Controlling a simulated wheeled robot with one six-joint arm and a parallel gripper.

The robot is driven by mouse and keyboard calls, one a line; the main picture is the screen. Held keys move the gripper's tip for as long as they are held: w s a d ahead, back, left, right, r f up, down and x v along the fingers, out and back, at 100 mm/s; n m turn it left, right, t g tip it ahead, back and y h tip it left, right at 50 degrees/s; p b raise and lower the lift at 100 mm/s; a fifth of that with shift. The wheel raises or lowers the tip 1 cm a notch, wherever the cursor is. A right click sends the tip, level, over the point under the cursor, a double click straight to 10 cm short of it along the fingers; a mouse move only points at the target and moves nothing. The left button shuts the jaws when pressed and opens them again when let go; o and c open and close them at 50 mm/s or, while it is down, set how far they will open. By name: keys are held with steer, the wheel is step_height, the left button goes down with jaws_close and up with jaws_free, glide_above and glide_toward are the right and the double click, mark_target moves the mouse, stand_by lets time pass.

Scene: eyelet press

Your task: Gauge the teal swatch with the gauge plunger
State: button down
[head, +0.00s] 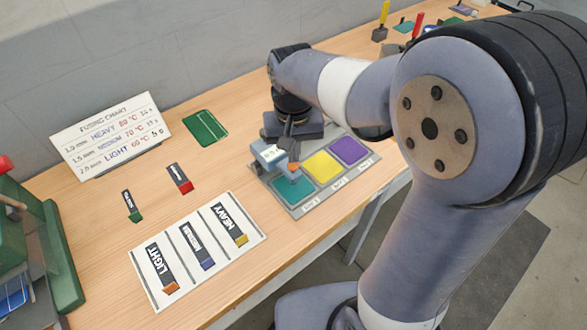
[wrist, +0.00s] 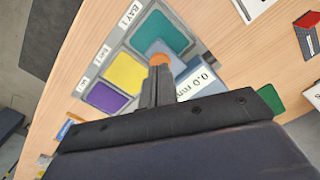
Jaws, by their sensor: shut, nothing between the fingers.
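The teal swatch (head: 292,191) lies in the front bay of a grey tray, and it also shows in the wrist view (wrist: 163,32). A pale blue-grey gauge (head: 268,156) stands at the tray's left edge, its arm reaching over the teal swatch. Its orange plunger (head: 294,167) shows above the swatch; the plunger also shows in the wrist view (wrist: 160,60). The gauge display (wrist: 203,80) reads 0.0 mm. My gripper (head: 289,148) is shut and empty, its fingertips right by the plunger top. I cannot tell whether they touch it.
Yellow (head: 322,166) and purple (head: 348,150) swatches fill the tray's other bays. A white card (head: 217,262) holds LIGHT, MEDIUM and HEAVY strips. A fusing chart (head: 110,135) stands behind. A green machine (head: 50,240) is at left. Two loose tagged strips and a green mat (head: 205,128) lie between.

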steer(key=shift+f+b, duration=0.8)
steer(key=shift+f, duration=0.55)
stand_by(0.3)
step_height(320, 180, up, 7)
steer(key=p, duration=0.6)
steer(key=shift+r, duration=0.1)
stand_by(0.3)
